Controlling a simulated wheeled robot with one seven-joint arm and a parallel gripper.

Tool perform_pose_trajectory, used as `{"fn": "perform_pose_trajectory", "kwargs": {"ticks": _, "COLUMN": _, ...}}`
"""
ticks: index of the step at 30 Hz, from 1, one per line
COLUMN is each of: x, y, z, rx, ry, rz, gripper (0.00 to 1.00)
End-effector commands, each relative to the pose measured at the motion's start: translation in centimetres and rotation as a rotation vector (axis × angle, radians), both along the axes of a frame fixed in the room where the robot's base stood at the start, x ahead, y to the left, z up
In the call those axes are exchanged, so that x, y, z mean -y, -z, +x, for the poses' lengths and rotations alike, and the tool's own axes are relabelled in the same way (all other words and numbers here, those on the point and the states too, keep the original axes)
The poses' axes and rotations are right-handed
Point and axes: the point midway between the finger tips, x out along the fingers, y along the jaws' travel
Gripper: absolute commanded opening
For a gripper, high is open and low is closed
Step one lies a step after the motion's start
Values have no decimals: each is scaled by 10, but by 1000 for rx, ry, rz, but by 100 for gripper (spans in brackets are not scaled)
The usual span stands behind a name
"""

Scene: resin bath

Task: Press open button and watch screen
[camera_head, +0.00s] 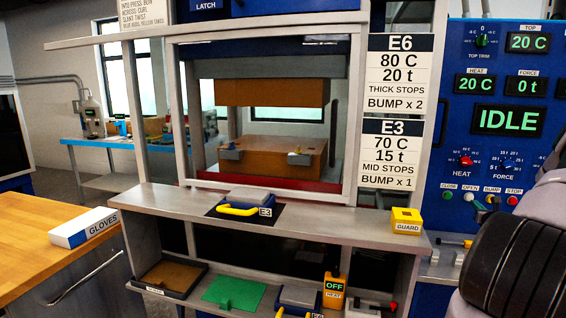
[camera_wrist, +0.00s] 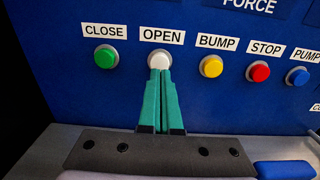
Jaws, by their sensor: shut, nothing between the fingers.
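The white OPEN button (camera_wrist: 159,59) sits on the blue control panel (camera_head: 445,110) under its OPEN label. My gripper (camera_wrist: 159,76) is shut and empty, with its green fingertips at the lower edge of the OPEN button in the wrist view. I cannot tell whether they touch or press it. In the head view the OPEN button is small, and my gripper is at the right near it, mostly hidden by my arm. The screen (camera_head: 509,120) reads IDLE in green. The press behind the clear guard shows a gap between its upper block (camera_head: 270,93) and lower block (camera_head: 270,158).
The green CLOSE button (camera_wrist: 105,57) is left of OPEN; the yellow BUMP button (camera_wrist: 211,66), red STOP button (camera_wrist: 258,71) and blue PUMP button (camera_wrist: 298,76) are right. A grey ledge lies below the panel. A yellow GUARD block (camera_head: 406,219) sits on the press shelf.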

Motion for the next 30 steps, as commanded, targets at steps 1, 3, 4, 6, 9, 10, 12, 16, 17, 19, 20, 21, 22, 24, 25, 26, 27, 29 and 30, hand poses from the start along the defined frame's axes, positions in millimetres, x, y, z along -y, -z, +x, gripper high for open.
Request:
{"fn": "perform_pose_trajectory", "kwargs": {"ticks": 1, "x": 0, "y": 0, "z": 2, "rx": 0, "ry": -1, "rz": 0, "gripper": 0}}
{"fn": "perform_pose_trajectory", "kwargs": {"ticks": 3, "x": 1, "y": 0, "z": 5, "rx": 0, "ry": 0, "rz": 0, "gripper": 0}}
{"fn": "perform_pose_trajectory", "kwargs": {"ticks": 4, "x": 1, "y": 0, "z": 7, "rx": 1, "ry": 0, "rz": 0, "gripper": 0}}
{"fn": "perform_pose_trajectory", "kwargs": {"ticks": 6, "x": 2, "y": 0, "z": 9, "rx": 1, "ry": 0, "rz": 1, "gripper": 0}}
{"fn": "perform_pose_trajectory", "kwargs": {"ticks": 9, "x": 2, "y": 0, "z": 13, "rx": 1, "ry": 0, "rz": 0, "gripper": 0}}
{"fn": "perform_pose_trajectory", "kwargs": {"ticks": 10, "x": 3, "y": 0, "z": 14, "rx": 1, "ry": 0, "rz": 0, "gripper": 0}}
{"fn": "perform_pose_trajectory", "kwargs": {"ticks": 12, "x": 4, "y": 0, "z": 17, "rx": 1, "ry": 0, "rz": 0, "gripper": 0}}
{"fn": "perform_pose_trajectory", "kwargs": {"ticks": 16, "x": 5, "y": 0, "z": 22, "rx": 0, "ry": -1, "rz": 1, "gripper": 0}}
{"fn": "perform_pose_trajectory", "kwargs": {"ticks": 17, "x": 5, "y": 0, "z": 23, "rx": 0, "ry": -1, "rz": 1, "gripper": 0}}
{"fn": "perform_pose_trajectory", "kwargs": {"ticks": 19, "x": 6, "y": 0, "z": 26, "rx": 1, "ry": -1, "rz": 0, "gripper": 0}}
{"fn": "perform_pose_trajectory", "kwargs": {"ticks": 20, "x": 6, "y": 0, "z": 27, "rx": 1, "ry": -1, "rz": 0, "gripper": 0}}
{"fn": "perform_pose_trajectory", "kwargs": {"ticks": 21, "x": 6, "y": 0, "z": 29, "rx": 1, "ry": 0, "rz": 0, "gripper": 0}}
{"fn": "perform_pose_trajectory", "kwargs": {"ticks": 22, "x": 6, "y": 0, "z": 30, "rx": 1, "ry": 0, "rz": 1, "gripper": 0}}
{"fn": "perform_pose_trajectory", "kwargs": {"ticks": 24, "x": 7, "y": 0, "z": 33, "rx": 0, "ry": 0, "rz": 1, "gripper": 0}}
{"fn": "perform_pose_trajectory", "kwargs": {"ticks": 25, "x": 7, "y": 0, "z": 33, "rx": 0, "ry": 0, "rz": 1, "gripper": 0}}
{"fn": "perform_pose_trajectory", "kwargs": {"ticks": 26, "x": 7, "y": 0, "z": 32, "rx": 0, "ry": 0, "rz": 1, "gripper": 0}}
{"fn": "perform_pose_trajectory", "kwargs": {"ticks": 27, "x": 7, "y": 0, "z": 32, "rx": 0, "ry": 0, "rz": 1, "gripper": 0}}
{"fn": "perform_pose_trajectory", "kwargs": {"ticks": 29, "x": 7, "y": 0, "z": 32, "rx": 0, "ry": 0, "rz": 1, "gripper": 0}}
{"fn": "perform_pose_trajectory", "kwargs": {"ticks": 30, "x": 7, "y": 0, "z": 31, "rx": 0, "ry": 0, "rz": 1, "gripper": 0}}
